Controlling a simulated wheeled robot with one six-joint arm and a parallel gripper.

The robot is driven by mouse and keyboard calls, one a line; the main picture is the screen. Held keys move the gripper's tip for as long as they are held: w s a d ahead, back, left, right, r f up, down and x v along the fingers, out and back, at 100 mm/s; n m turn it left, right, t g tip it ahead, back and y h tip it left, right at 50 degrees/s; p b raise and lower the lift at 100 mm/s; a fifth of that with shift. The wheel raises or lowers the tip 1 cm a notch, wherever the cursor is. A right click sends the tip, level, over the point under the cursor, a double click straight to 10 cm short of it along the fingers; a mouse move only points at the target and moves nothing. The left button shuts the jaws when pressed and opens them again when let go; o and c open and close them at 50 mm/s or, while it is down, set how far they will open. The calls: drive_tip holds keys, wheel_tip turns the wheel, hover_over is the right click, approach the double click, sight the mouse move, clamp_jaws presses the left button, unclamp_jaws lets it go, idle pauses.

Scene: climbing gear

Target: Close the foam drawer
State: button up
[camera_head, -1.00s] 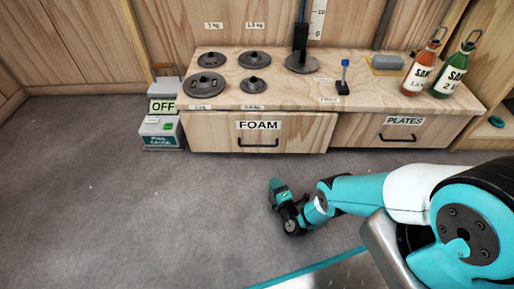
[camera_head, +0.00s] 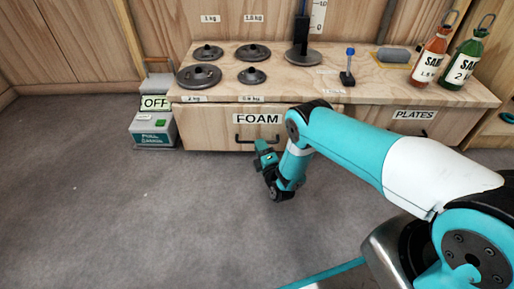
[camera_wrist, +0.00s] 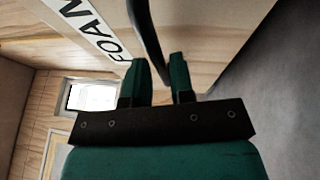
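The foam drawer (camera_head: 205,125) is a pale wooden front labelled FOAM under the left part of the bench. It appears to stand slightly forward; my arm hides its right part. Its dark bar handle (camera_head: 243,139) is partly visible just above my gripper (camera_head: 262,150). In the wrist view, my gripper (camera_wrist: 162,75) has two green fingers, apart, with nothing clearly held. The handle (camera_wrist: 146,38) runs down to the gap between the fingertips, close to the left one. I cannot tell whether they touch. The FOAM label (camera_wrist: 90,25) is at upper left.
The plates drawer (camera_head: 400,125) is to the right, partly behind my arm. Weight discs (camera_head: 199,76), a small stand (camera_head: 348,68) and two bottles (camera_head: 432,55) are on the bench (camera_head: 300,85). A box with an OFF sign (camera_head: 154,128) stands at left. The floor is clear.

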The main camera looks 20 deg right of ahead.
drive_tip(key=shift+b+x, duration=0.4)
drive_tip(key=shift+x, duration=0.85)
